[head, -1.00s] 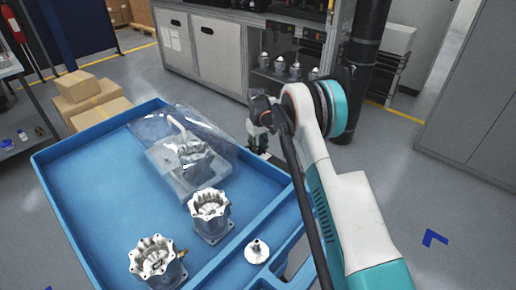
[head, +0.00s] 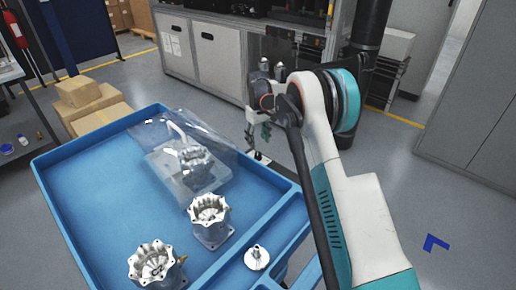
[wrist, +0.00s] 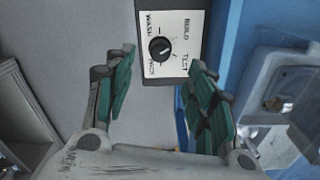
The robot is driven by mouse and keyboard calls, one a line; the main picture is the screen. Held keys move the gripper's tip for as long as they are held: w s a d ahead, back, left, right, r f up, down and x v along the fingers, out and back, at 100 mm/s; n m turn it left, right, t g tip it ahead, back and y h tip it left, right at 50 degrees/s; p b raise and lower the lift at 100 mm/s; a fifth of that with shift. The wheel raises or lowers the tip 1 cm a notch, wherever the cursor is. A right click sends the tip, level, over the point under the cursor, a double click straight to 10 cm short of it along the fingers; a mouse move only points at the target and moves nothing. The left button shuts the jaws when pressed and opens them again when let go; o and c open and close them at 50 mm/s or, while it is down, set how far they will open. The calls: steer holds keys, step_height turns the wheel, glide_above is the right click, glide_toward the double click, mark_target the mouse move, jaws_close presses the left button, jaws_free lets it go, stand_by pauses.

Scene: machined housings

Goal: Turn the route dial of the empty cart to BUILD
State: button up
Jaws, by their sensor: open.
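The route dial (wrist: 160,48) is a round black knob on a white plate (wrist: 178,22) lettered WASH, BUILD, TEST and PACK. I cannot tell surely which word its pointer faces. In the head view my gripper (head: 258,138) hangs by the cart's far right corner.
Two open housings (head: 209,218) (head: 154,264) stand in the tray. A clear cover (head: 172,140) lies over another housing. A metal flanged part (head: 257,257) sits in the side strip. Cardboard boxes (head: 80,92) stand left, a grey cabinet (head: 212,50) behind.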

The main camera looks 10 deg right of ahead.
steer(key=shift+r, duration=2)
steer(key=s+r+m+t, duration=0.2)
steer(key=s+r+t, duration=0.1)
steer(key=s+r, duration=1.75)
steer(key=s+f+m+t, duration=0.1)
steer(key=s+f+t, duration=0.1)
steer(key=s, duration=1.1)
steer(key=s+f+m+t, duration=0.1)
steer(key=s+f+t, duration=0.1)
steer(key=s, duration=1.1)
steer(key=shift+s+d, duration=0.2)
steer(key=shift+s, duration=0.05)
